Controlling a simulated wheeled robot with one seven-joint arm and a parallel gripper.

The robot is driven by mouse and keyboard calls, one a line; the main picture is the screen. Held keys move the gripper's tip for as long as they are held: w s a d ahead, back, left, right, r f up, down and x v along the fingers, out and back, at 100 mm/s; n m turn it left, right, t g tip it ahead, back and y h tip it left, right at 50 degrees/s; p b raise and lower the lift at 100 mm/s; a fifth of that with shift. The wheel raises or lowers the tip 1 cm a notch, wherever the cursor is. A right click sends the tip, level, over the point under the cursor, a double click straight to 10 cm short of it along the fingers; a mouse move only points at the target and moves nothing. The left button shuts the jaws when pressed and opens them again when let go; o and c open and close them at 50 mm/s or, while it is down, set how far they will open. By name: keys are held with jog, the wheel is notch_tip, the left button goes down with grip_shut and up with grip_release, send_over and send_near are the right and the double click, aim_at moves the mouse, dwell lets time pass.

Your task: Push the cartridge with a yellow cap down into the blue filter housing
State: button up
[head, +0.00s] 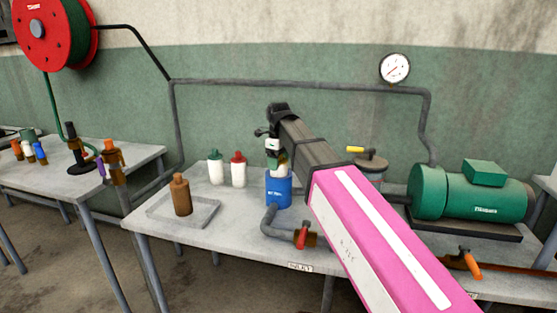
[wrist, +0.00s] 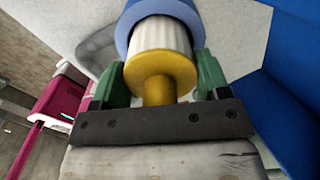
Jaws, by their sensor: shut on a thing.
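The blue filter housing (head: 278,190) stands upright on the middle table, and its rim shows at the top of the wrist view (wrist: 130,30). The white cartridge (wrist: 163,35) has a yellow cap (wrist: 160,68) with a narrower yellow knob. Its far end is inside the housing's mouth, with a length of white body still showing between rim and cap. My gripper (wrist: 155,85) is shut on the cartridge at the cap end, one green finger on each side. In the head view my gripper (head: 275,160) is directly above the housing and hides most of the cartridge.
Green-capped (head: 215,167) and red-capped (head: 238,169) white cartridges stand left of the housing. A brown bottle (head: 181,195) stands in a shallow tray (head: 207,212). A pipe with a red-handled valve (head: 304,236) is in front. A green motor (head: 455,190) is at right.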

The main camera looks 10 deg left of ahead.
jog(key=shift+f, duration=1.4)
jog(key=o, duration=1.4)
notch_tip(320, 180, up, 11)
jog(key=shift+f, duration=0.1)
jog(key=shift+r, duration=2.5)
